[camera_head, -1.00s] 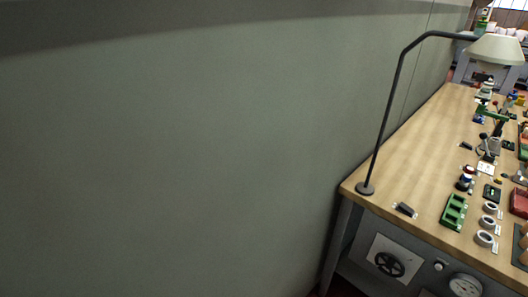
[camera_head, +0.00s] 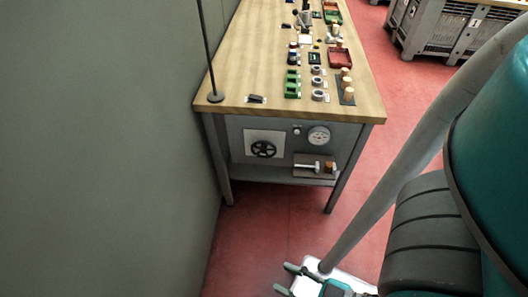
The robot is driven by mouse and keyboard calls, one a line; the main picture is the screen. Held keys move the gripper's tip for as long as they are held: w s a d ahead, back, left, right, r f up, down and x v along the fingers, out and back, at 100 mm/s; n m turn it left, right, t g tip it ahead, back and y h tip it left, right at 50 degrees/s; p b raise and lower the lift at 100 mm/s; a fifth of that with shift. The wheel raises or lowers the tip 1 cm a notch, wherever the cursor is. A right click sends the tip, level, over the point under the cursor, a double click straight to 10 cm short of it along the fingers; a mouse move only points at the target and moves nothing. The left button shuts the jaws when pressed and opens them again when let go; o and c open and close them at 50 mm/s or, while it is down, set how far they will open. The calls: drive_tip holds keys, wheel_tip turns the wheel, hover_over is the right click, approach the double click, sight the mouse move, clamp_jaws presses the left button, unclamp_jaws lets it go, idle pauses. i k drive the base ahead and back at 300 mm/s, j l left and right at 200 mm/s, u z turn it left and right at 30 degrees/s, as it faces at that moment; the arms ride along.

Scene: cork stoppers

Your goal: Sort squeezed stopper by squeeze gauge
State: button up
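A round dial gauge (camera_head: 318,136) is on the bench's front panel, right of a square plate with a black handwheel (camera_head: 263,149). Below the dial, a metal rod (camera_head: 306,166) points at a small tan cork-coloured piece (camera_head: 329,167) on a dark ledge; I cannot tell if they touch. Several cork stoppers (camera_head: 347,84) stand on a dark strip at the bench's right edge. A green tray (camera_head: 292,84) and a red tray (camera_head: 340,58) lie on the top. My gripper (camera_head: 284,279) is low at the bottom edge, away from the bench; its fingers look apart and empty.
The wooden bench (camera_head: 250,65) stands against the grey wall (camera_head: 100,150). A lamp pole base (camera_head: 215,97) and grey rings (camera_head: 318,95) are on it. Red floor (camera_head: 275,215) is clear before it. Grey crates (camera_head: 450,30) stand at back right.

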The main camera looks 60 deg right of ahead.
sight(328, 169)
drive_tip(key=k+z, duration=0.2)
drive_tip(key=z, duration=0.2)
drive_tip(key=k+l+z, duration=0.15)
drive_tip(key=z, duration=0.3)
drive_tip(key=k+l+z, duration=0.15)
drive_tip(key=z, duration=0.25)
drive_tip(key=k+j, duration=0.1)
drive_tip(key=k, duration=0.3)
